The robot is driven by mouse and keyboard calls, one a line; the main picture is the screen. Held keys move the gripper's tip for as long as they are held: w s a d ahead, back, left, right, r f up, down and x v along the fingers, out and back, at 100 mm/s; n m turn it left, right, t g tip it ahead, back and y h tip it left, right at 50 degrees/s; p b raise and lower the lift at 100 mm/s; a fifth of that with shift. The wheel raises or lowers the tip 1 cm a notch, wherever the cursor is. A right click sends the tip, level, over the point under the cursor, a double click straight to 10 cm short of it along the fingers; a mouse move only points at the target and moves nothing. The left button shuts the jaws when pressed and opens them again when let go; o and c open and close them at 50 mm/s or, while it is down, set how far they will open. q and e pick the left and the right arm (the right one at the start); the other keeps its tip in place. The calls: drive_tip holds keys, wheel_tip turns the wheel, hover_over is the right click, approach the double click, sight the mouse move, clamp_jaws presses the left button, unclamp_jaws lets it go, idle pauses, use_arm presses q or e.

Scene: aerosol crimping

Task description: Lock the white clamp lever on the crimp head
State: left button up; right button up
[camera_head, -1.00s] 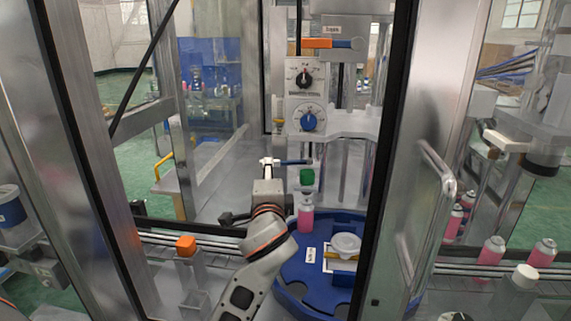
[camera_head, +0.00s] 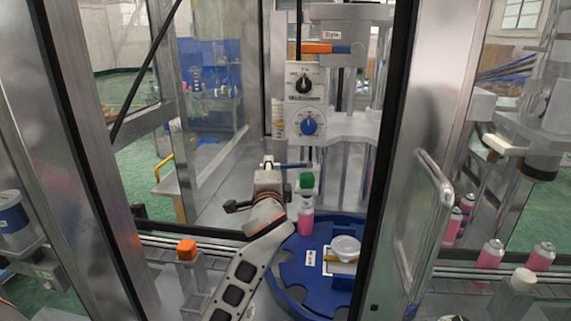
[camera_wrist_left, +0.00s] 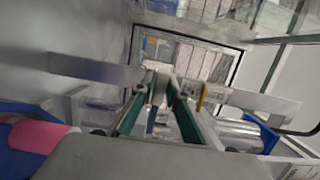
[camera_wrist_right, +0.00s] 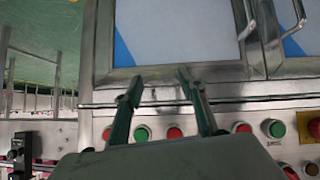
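My left gripper (camera_head: 268,160) is inside the machine frame, left of the crimping column. In the head view, a small white part and a blue bar (camera_head: 294,165) show at its tips; I cannot tell for certain which part is the clamp lever. In the left wrist view, the teal-padded fingers (camera_wrist_left: 160,85) converge with only a narrow gap, in front of a pale part and a long pale bar (camera_wrist_left: 95,70). Whether they grip anything is unclear. My right gripper (camera_wrist_right: 160,82) is open and empty before a metal cabinet.
A pink bottle (camera_head: 305,222) with a green block (camera_head: 307,181) above it stands by the blue turntable (camera_head: 296,276). Dials (camera_head: 308,123) and an orange handle (camera_head: 325,48) are above. Door posts (camera_head: 398,150) flank the opening. An orange cap (camera_head: 186,250) stands at left.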

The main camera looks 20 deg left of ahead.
use_arm(q)
clamp_jaws()
drive_tip(key=shift+s+d, duration=0.1)
drive_tip(key=shift+d, duration=0.05)
drive_tip(key=shift+d+v, duration=0.2)
drive_tip(key=shift+v, duration=1.05)
drive_tip(key=shift+d, duration=0.1)
drive_tip(key=shift+s+d, duration=0.7)
drive_tip(key=shift+d, duration=0.35)
